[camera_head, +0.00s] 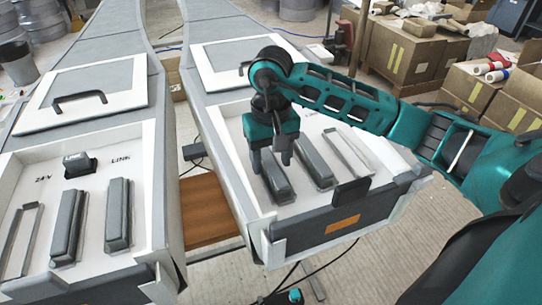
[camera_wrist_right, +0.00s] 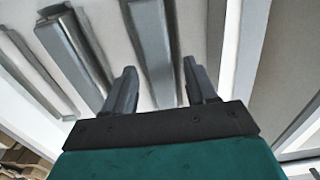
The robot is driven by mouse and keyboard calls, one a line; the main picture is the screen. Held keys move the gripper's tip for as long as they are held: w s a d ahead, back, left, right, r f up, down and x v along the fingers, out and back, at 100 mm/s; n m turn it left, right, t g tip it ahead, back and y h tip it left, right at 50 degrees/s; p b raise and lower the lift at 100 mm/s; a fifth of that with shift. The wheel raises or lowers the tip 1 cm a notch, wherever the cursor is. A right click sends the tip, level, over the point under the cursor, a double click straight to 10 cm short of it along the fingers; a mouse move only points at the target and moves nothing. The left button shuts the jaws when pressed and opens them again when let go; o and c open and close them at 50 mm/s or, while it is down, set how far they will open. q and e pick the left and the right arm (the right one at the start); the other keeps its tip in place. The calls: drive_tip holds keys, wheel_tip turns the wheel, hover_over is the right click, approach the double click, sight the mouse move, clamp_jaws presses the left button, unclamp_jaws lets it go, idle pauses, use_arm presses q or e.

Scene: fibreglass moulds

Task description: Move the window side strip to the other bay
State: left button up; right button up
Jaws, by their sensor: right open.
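Two white bays stand side by side in the head view. The right bay (camera_head: 262,205) holds two dark grey strips, a left one (camera_head: 276,182) and a middle one (camera_head: 316,162), beside an empty thin outlined slot (camera_head: 347,152). The left bay (camera_head: 148,200) holds two upright grey strips (camera_head: 67,222) and (camera_head: 118,215), with an empty outlined slot (camera_head: 22,240) at its left. I cannot tell which is the window side strip. My right gripper (camera_head: 271,160) is open over the right bay's left strip. In the wrist view its fingers (camera_wrist_right: 160,88) straddle a strip (camera_wrist_right: 149,40), with no clear grip. My left gripper is not seen.
A dark block (camera_head: 79,164) sits in the left bay between the labels. White lids with dark handles (camera_head: 80,98) lie behind the bays. A brown board (camera_head: 208,212) shows in the gap between them. Cardboard boxes (camera_head: 402,50) stand at the back right.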

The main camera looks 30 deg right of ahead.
sight(271, 164)
wheel_tip(271, 164, up, 12)
drive_tip(key=shift+r+p, duration=0.2)
drive_tip(key=shift+p, duration=0.2)
drive_tip(key=shift+a+f, duration=0.1)
idle(0.6)
